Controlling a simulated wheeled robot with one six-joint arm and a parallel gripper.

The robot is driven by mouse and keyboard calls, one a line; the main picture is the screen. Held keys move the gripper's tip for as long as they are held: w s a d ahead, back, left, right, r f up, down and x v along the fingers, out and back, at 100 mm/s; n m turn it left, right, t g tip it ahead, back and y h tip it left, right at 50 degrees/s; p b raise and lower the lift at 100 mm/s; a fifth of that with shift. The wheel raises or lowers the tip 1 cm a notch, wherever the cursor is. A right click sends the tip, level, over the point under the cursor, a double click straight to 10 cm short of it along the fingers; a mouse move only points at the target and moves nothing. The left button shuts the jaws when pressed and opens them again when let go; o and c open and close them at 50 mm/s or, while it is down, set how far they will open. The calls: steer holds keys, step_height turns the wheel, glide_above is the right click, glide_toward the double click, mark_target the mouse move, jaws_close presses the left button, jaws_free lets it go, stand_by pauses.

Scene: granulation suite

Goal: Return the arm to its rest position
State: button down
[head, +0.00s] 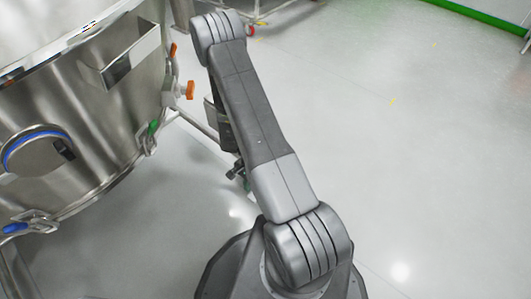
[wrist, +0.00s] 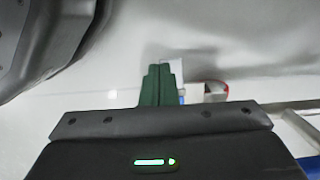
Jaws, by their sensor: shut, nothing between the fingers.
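My gripper (wrist: 158,84) shows in the wrist view as green fingers closed together beyond its dark body, which has a lit green indicator. Nothing is held between the fingers. In the head view my arm rises from its base at the bottom centre and leans up and to the left, with its elbow near the top. The rest of the arm folds back behind the upper link, so the gripper is mostly hidden there.
A large steel vessel (head: 85,120) stands close on the left, with orange knobs (head: 190,90), a green knob and a blue-ringed port (head: 35,150). A metal frame with a red caster (head: 251,30) is at the top. The pale floor (head: 430,150) on the right is clear.

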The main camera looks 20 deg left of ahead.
steer(key=shift+f, duration=0.1)
steer(key=w+f+b, duration=0.1)
steer(key=f+b, duration=0.1)
steer(key=f, duration=0.2)
steer(key=w+d+f+b, duration=0.1)
steer(key=f, duration=0.4)
steer(key=w+f+b, duration=0.1)
steer(key=f+b, duration=0.1)
steer(key=f, duration=0.2)
steer(key=shift+w+d+f+b, duration=0.15)
steer(key=shift+w+d+b, duration=0.15)
steer(key=shift+w+b, duration=0.1)
